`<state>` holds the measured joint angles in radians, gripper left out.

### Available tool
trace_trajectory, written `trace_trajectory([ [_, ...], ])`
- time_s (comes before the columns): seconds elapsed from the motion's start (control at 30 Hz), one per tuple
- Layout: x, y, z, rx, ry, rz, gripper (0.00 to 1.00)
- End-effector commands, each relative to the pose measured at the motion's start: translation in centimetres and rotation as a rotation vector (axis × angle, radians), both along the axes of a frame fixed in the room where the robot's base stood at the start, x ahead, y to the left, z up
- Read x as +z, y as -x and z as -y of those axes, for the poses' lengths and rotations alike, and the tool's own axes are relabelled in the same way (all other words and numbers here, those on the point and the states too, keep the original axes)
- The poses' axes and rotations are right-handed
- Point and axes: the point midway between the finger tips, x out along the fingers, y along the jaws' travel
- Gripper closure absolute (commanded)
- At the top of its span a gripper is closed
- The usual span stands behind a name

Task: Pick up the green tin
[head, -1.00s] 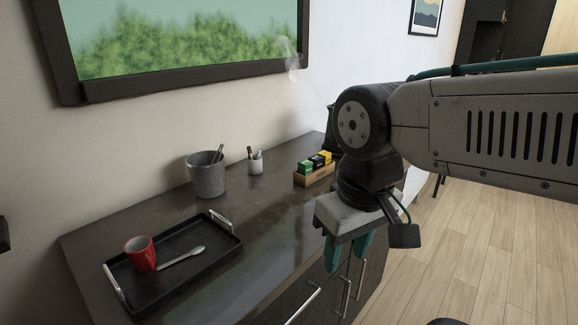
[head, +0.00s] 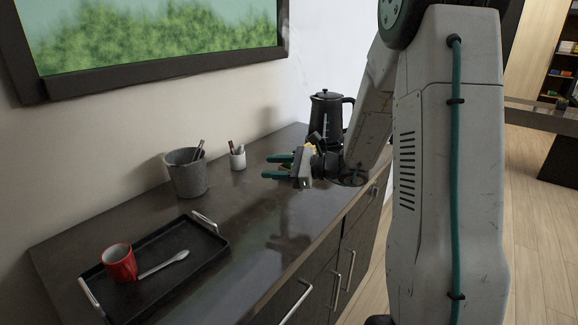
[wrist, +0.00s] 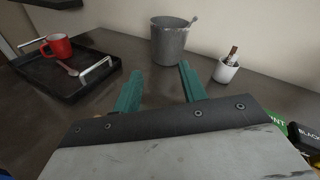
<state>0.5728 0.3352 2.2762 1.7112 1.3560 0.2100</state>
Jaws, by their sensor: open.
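The green tin (wrist: 284,119) shows in part at the right edge of the wrist view, with the white letters "NT" on it. It is beside a black packet (wrist: 304,139) marked "BLACK". My gripper (head: 268,167) is over the counter in the head view, its two teal fingers pointing left, apart and with nothing between them. In the wrist view my gripper (wrist: 160,72) is also open and empty, and the green tin lies off to its right. In the head view my gripper and arm hide the tin.
A dark tray (head: 205,243) with a red mug (head: 119,262) and a spoon (head: 163,264) lies front left on the counter. A grey bucket (head: 187,177) and a white cup (head: 237,159) stand by the wall. A black kettle (head: 326,112) stands behind my gripper.

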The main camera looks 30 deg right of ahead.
Motion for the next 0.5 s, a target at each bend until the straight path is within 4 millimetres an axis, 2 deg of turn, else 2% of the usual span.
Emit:
trace_trajectory([
  [0.03,-1.9,-1.2,3.3,-0.109,-0.075,-0.021,0.58],
  [0.1,-3.9,-2.3,7.2,-0.243,-0.162,-0.037,0.58],
  [0.2,-6.3,-3.0,11.6,-0.395,-0.252,-0.049,0.58],
  [0.33,-8.3,-3.2,15.1,-0.511,-0.319,-0.054,0.58],
  [0.4,-8.7,-3.4,15.9,-0.539,-0.334,-0.053,0.58],
  [0.5,-8.9,-4.3,15.9,-0.549,-0.339,-0.055,0.58],
])
